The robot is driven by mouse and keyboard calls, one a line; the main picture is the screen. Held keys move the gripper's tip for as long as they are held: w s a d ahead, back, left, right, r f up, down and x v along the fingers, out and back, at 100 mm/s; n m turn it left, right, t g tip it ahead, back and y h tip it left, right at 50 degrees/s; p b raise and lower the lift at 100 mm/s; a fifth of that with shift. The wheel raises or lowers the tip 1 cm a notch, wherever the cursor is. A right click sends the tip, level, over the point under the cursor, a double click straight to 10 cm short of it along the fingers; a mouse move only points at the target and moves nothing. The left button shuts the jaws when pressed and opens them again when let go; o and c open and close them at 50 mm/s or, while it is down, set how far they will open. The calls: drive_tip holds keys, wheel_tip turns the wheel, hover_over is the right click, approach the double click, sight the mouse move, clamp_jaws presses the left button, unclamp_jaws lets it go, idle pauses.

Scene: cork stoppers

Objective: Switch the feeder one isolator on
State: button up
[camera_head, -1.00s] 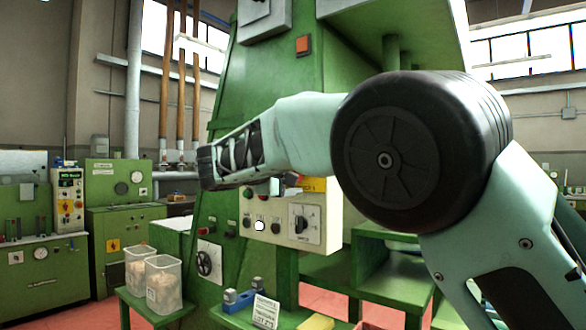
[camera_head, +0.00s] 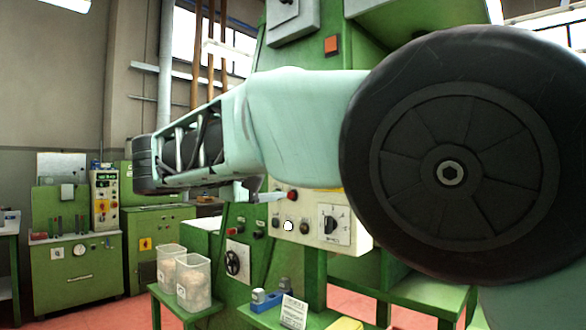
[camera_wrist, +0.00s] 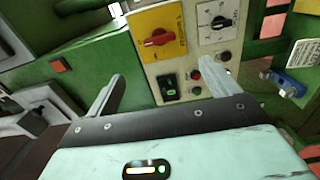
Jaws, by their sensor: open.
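A yellow plate (camera_wrist: 157,33) with a red rotary handle (camera_wrist: 158,38) is on the cream control panel (camera_wrist: 204,42) in the wrist view. The handle's grip lies roughly crosswise on the plate. In the head view my arm hides the handle; the cream panel (camera_head: 360,239) shows below the arm. My gripper (camera_wrist: 161,68) is open and empty, its two fingers spread in front of the panel, below the handle in the wrist view. In the head view only a little of my gripper (camera_head: 264,194) shows under my arm.
A grey-plated rotary switch (camera_wrist: 220,22) is right of the yellow plate. A black switch with a green light (camera_wrist: 169,89) and a red button (camera_wrist: 195,75) sit below it. Two clear tubs (camera_head: 194,284) and a blue vise-like block (camera_head: 266,299) stand on low green stands.

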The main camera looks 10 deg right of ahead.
drive_tip(key=shift+v, duration=1.05)
drive_tip(key=s+d+f+n+g+y+p, duration=0.2)
drive_tip(key=s+d+f+g+y+p, duration=0.15)
drive_tip(key=f, duration=0.45)
drive_tip(key=s+d+f+n+g+y+p, duration=0.1)
drive_tip(key=s+d+f+g+y+p, duration=0.15)
drive_tip(key=f+y, duration=0.35)
drive_tip(key=s+f+m+g+y+p, duration=0.1)
drive_tip(key=s+f, duration=0.4)
drive_tip(key=s, duration=0.8)
drive_tip(key=s+d+f+m+g+y+p, duration=0.1)
drive_tip(key=s+f+g+y+p, duration=0.2)
drive_tip(key=s, duration=1)
drive_tip(key=shift+d+f+g+y+p, duration=0.3)
drive_tip(key=shift+d+f+y+p, duration=0.05)
drive_tip(key=shift+f+y+p, duration=0.55)
drive_tip(key=shift+s, duration=0.15)
